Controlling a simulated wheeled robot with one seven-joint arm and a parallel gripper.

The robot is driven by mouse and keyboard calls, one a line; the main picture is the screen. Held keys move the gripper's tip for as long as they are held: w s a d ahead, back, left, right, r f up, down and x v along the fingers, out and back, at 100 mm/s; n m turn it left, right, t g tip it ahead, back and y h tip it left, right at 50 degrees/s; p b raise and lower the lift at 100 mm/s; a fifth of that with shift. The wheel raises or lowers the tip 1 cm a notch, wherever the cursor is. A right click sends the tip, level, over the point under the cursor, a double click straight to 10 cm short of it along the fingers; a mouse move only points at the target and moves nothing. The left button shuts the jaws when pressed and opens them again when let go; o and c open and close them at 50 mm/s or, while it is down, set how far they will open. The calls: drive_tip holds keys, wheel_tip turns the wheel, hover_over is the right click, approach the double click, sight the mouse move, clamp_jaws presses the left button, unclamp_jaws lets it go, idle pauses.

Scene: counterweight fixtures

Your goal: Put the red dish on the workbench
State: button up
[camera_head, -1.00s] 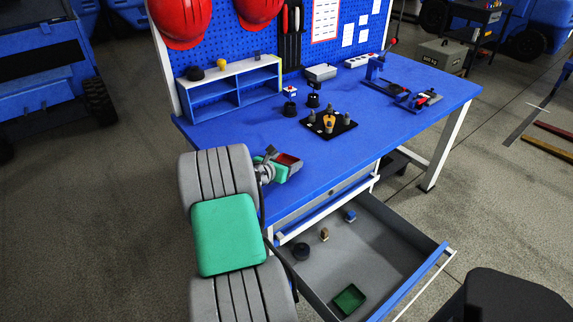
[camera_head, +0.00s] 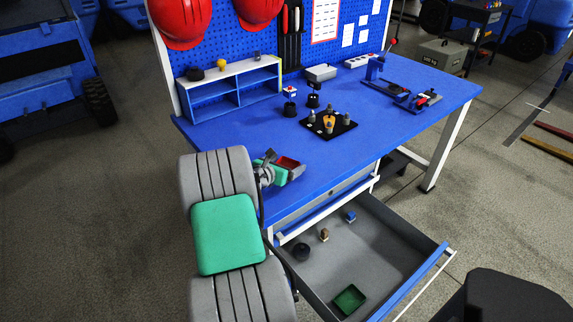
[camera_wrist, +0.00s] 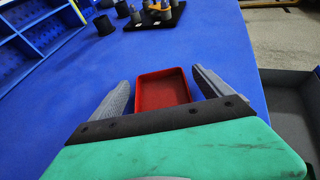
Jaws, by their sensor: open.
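The red dish (camera_wrist: 162,90) is a shallow rectangular tray. In the wrist view it lies on the blue workbench top (camera_wrist: 220,40), between the two spread fingers of my gripper (camera_wrist: 162,88), with a gap on each side. In the head view the red dish (camera_head: 288,163) shows near the front left edge of the workbench (camera_head: 240,135), just beyond my gripper (camera_head: 281,165). My gripper is open, its fingers on either side of the dish. Its green body hides part of the dish in the head view.
The open drawer (camera_head: 385,255) below the bench holds a green dish (camera_head: 349,299), a dark round piece (camera_head: 302,252) and small parts. A black board with pegs (camera_head: 329,124) stands behind the dish. A blue shelf (camera_head: 230,88) is at the back left.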

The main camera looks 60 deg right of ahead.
drive_tip(key=v, duration=1.2)
drive_tip(key=shift+p, duration=0.3)
drive_tip(key=w+a+m+t+y, duration=0.2)
drive_tip(key=w+a+m+y, duration=0.3)
drive_tip(key=a, duration=0.7)
drive_tip(key=w+a+m+t+y, duration=0.25)
drive_tip(key=w+a+m, duration=0.35)
drive_tip(key=a, duration=0.5)
drive_tip(key=s+a+r+m+y, duration=0.1)
drive_tip(key=s+a+m+y, duration=0.2)
drive_tip(key=a, duration=0.8)
drive_tip(key=s+a+r+m+g+y, duration=0.1)
drive_tip(key=s+a+m+y, duration=0.2)
drive_tip(key=a, duration=0.9)
drive_tip(key=shift+s+r, duration=0.3)
drive_tip(key=shift+s, duration=0.05)
drive_tip(key=shift+a, duration=0.1)
drive_tip(key=shift+c, duration=0.5)
